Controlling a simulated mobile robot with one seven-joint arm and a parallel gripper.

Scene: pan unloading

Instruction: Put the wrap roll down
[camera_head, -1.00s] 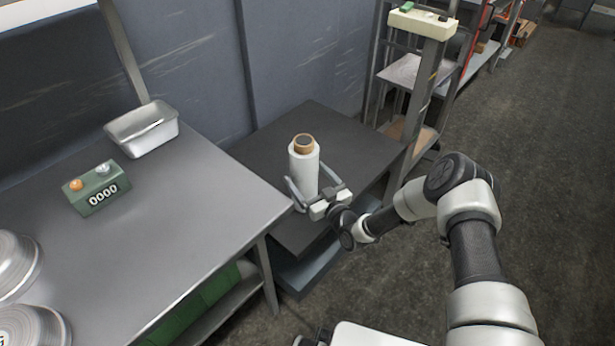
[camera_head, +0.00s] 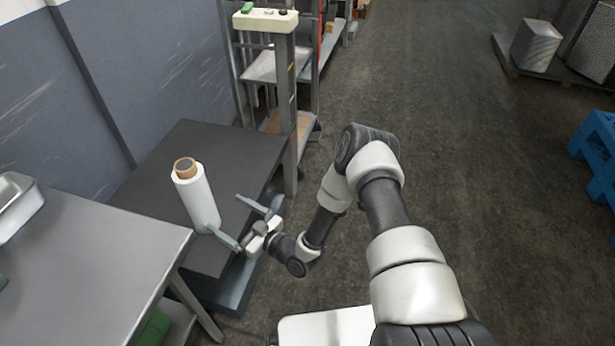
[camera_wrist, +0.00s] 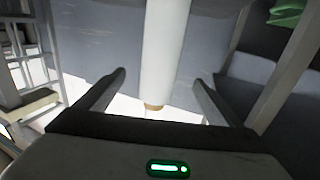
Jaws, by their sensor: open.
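The white wrap roll (camera_head: 197,200) with a brown core stands upright on the dark table (camera_head: 225,145) in the head view. My gripper (camera_head: 224,213) is open and empty, low at the right of the roll. One finger overlaps the roll's lower right edge in the picture; the other is clear to its right. In the wrist view the roll (camera_wrist: 165,45) shows beyond and between the spread fingers of my gripper (camera_wrist: 160,76), with its brown core end toward the picture's bottom. I cannot tell whether a finger touches it.
A grey metal table (camera_head: 90,255) with a metal pan (camera_head: 17,205) adjoins at the left. A shelf rack with a pale-topped post (camera_head: 266,20) stands behind the dark table. Open floor (camera_head: 460,150) lies right, with a blue pallet (camera_head: 597,150) at the edge.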

